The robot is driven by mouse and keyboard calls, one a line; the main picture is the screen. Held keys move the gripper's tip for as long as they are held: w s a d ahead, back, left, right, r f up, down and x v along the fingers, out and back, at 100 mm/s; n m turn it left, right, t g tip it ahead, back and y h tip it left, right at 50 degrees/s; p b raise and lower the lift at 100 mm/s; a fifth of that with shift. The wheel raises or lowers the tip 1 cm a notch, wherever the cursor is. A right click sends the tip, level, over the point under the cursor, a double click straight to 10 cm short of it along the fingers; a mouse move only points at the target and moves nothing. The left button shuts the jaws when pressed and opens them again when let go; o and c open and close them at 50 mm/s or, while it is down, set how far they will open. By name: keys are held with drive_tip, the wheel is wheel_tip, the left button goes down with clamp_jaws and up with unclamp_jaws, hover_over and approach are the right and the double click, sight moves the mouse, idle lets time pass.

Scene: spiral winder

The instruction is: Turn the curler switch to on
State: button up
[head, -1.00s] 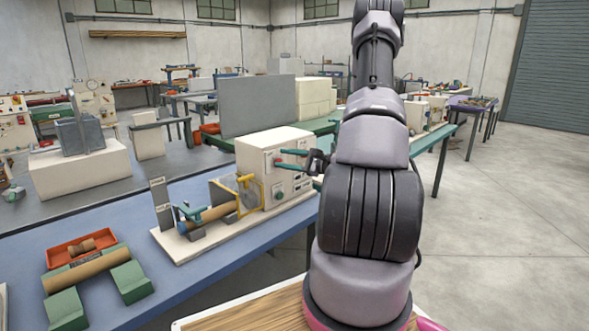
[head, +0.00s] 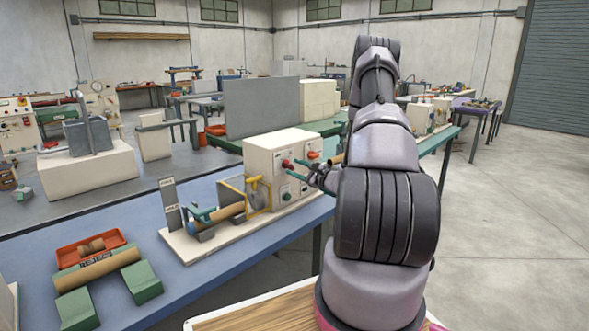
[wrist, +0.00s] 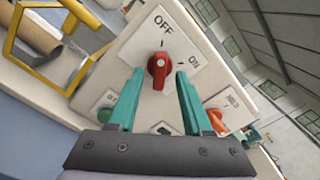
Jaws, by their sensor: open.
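The curler switch (wrist: 159,68) is a red rotary knob on a white plate in the wrist view. Its pale pointer mark is toward OFF, and ON is printed to the right. In the head view the red knob (head: 287,164) is on the front of the cream winder box (head: 268,156). My gripper (wrist: 158,76) has two teal fingers, open, one on each side of the knob's lower part. The fingers look apart from the knob, though the exact depth is hard to tell. In the head view my gripper (head: 299,169) is at the box's front face.
A green knob (wrist: 106,115) and an orange-red switch (wrist: 217,121) sit below on the same panel. A yellow guard frame (wrist: 40,50) and a brown tube are at the left. The blue bench (head: 200,285) holds an orange tray (head: 68,258) and green supports.

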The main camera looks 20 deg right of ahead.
drive_tip(key=shift+w+a, duration=0.2)
drive_tip(key=shift+w, duration=0.15)
clamp_jaws()
